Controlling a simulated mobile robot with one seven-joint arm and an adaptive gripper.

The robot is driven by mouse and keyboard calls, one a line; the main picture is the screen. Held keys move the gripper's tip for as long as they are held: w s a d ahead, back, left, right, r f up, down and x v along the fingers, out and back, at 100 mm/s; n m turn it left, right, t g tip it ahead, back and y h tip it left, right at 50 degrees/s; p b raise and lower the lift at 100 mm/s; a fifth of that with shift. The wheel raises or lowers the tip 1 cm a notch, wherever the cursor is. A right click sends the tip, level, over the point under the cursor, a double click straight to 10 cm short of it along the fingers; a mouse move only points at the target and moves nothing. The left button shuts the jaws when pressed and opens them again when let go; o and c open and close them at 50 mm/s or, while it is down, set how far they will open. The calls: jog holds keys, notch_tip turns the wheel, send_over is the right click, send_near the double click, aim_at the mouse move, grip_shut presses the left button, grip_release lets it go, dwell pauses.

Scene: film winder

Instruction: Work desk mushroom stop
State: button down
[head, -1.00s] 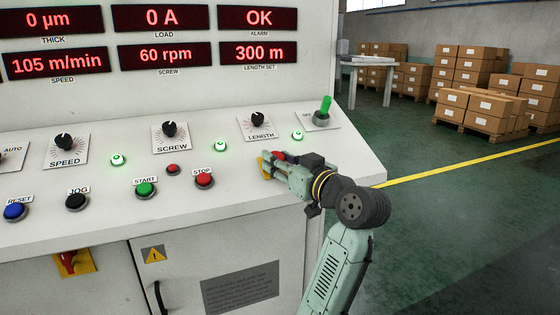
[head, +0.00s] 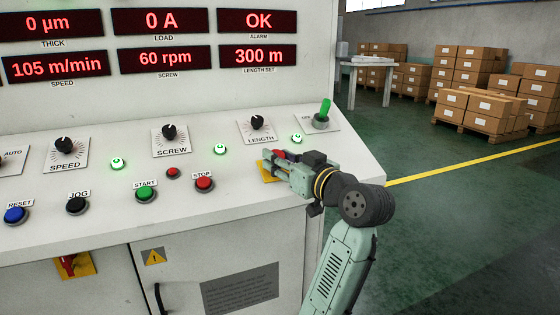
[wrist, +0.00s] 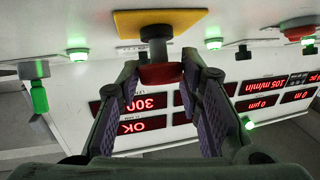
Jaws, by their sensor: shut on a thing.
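The mushroom stop is a red head (wrist: 160,74) on a dark stem above a square yellow plate (wrist: 160,22). In the head view its red top (head: 278,154) and yellow plate (head: 267,174) show partly, right of the STOP button, with my gripper covering the rest. My gripper (head: 275,163) reaches in from the right, low over the desk. In the wrist view my gripper (wrist: 161,72) has its two fingers on either side of the red head, shut on it. Exact finger contact is partly hidden.
The red STOP button (head: 204,183) and green START button (head: 146,188) lie left of my gripper. The LENGTH knob (head: 257,123) and a green-handled switch (head: 324,110) stand behind it. Open floor (head: 450,220) lies right of the desk.

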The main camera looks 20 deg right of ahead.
jog(key=c, duration=1.3)
grip_release()
jog(key=shift+s+a+r, duration=0.1)
jog(key=shift+s+r, duration=0.05)
jog(key=shift+r, duration=0.1)
jog(key=shift+o, duration=0.9)
jog(key=shift+f, duration=0.1)
jog(key=v, duration=1.2)
